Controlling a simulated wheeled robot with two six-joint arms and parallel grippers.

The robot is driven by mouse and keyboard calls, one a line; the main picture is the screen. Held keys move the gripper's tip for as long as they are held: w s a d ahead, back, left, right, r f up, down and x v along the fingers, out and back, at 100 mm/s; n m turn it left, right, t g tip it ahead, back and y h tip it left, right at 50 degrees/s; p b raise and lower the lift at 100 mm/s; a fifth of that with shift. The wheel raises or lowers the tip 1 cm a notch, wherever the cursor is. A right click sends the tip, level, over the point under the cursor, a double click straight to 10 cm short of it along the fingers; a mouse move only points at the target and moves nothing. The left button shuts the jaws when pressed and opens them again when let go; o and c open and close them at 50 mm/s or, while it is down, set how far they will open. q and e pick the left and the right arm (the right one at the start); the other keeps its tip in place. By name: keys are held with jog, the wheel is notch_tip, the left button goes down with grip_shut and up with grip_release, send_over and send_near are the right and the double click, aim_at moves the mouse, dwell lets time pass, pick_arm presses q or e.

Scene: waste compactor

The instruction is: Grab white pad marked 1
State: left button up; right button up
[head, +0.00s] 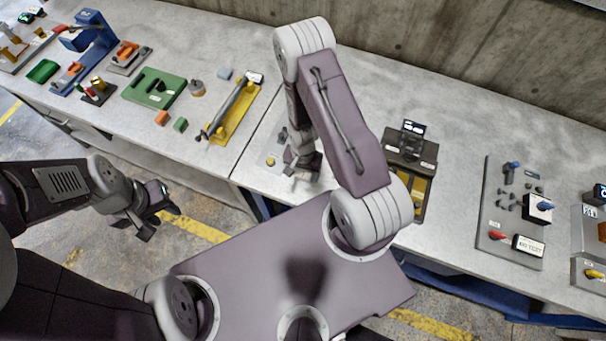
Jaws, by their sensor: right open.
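I cannot make out a white pad marked 1 in the head view; it may be hidden or too small to read. My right gripper (302,168) is open and points down over the grey bench, just left of the dark box. A pale plate (271,158) with small grey parts and a yellow knob lies beside and partly behind it. The dark box (397,144) has a small labelled screen and a yellow inside, and my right arm covers part of its left side. My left gripper (158,220) is open and empty over the floor, in front of the bench.
The grey bench (458,125) runs along a concrete wall. A yellow fixture (236,117), a green tray (153,91) and a blue press (90,40) stand at left. A grey board (510,213) with small parts lies at right. Bench between box and board is clear.

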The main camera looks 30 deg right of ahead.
aim_at(303, 174)
jog(key=shift+w+f, duration=0.1)
jog(key=shift+f, duration=0.05)
jog(key=c, duration=1.4)
jog(key=shift+c, duration=0.2)
jog(key=shift+r, duration=0.75)
notch_tip(303, 174, up, 3)
jog(key=shift+f+b, duration=0.1)
jog(key=shift+b, duration=0.5)
jog(key=s+d+r+p, duration=0.2)
jog(key=s+r+p, duration=0.4)
jog(key=s+p, duration=0.5)
jog(key=shift+s+d+r+p, duration=0.3)
jog(key=shift+s+r+p, duration=0.1)
jog(key=shift+p, duration=0.5)
